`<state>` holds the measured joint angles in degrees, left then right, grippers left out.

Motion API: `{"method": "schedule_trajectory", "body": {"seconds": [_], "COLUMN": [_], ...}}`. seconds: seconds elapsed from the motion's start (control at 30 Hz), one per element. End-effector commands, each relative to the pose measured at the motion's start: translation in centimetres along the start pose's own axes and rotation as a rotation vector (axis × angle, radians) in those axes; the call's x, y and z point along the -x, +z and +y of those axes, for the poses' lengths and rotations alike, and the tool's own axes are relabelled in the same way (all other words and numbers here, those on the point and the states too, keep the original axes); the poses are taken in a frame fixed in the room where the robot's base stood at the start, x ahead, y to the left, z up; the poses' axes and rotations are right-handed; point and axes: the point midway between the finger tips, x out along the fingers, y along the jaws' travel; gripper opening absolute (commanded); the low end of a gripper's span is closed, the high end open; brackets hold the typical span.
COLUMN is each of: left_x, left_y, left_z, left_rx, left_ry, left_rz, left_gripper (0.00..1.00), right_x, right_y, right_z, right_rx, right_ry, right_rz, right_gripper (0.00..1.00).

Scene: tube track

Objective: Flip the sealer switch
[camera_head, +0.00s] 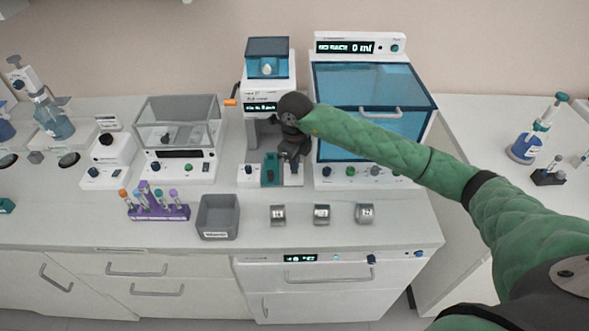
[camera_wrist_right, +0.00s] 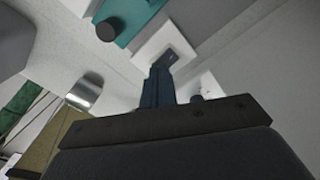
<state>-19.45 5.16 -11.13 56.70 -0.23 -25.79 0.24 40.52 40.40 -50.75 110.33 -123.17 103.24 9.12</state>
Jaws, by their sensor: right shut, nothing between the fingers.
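The sealer appears to be the white machine (camera_head: 268,92) with a blue-windowed top and a small lit display, at the back middle in the head view. My right gripper (camera_head: 291,163) reaches down in front of it, beside a teal block (camera_head: 271,172) on its base. In the wrist view my right gripper (camera_wrist_right: 163,72) is shut and empty, its fingertips close to a small white plate (camera_wrist_right: 165,45) with a dark part on it, perhaps the switch. Whether they touch cannot be told. The teal block (camera_wrist_right: 125,18) carries a dark round knob (camera_wrist_right: 107,32). My left gripper is out of view.
A blue-windowed cabinet (camera_head: 372,95) stands just right of the machine. A clear-lidded box (camera_head: 178,125), a purple tube rack (camera_head: 165,211) and a grey bin (camera_head: 218,217) are to the left. Several metal blocks (camera_head: 321,214) line the counter front. Counter between them is clear.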

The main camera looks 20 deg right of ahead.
Motion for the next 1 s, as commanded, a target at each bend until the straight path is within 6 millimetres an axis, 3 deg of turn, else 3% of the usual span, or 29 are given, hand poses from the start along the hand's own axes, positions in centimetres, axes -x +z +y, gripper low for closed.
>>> {"method": "schedule_trajectory", "body": {"seconds": [1.0], "left_x": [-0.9], "left_y": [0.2], "left_z": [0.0], "left_rx": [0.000], "left_ry": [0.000], "left_rz": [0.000], "left_gripper": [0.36], "right_x": [-1.1], "right_y": [0.0], "right_z": [0.0], "right_rx": [0.000], "right_ry": [0.000], "right_rz": [0.001], "right_gripper": [0.00]}}
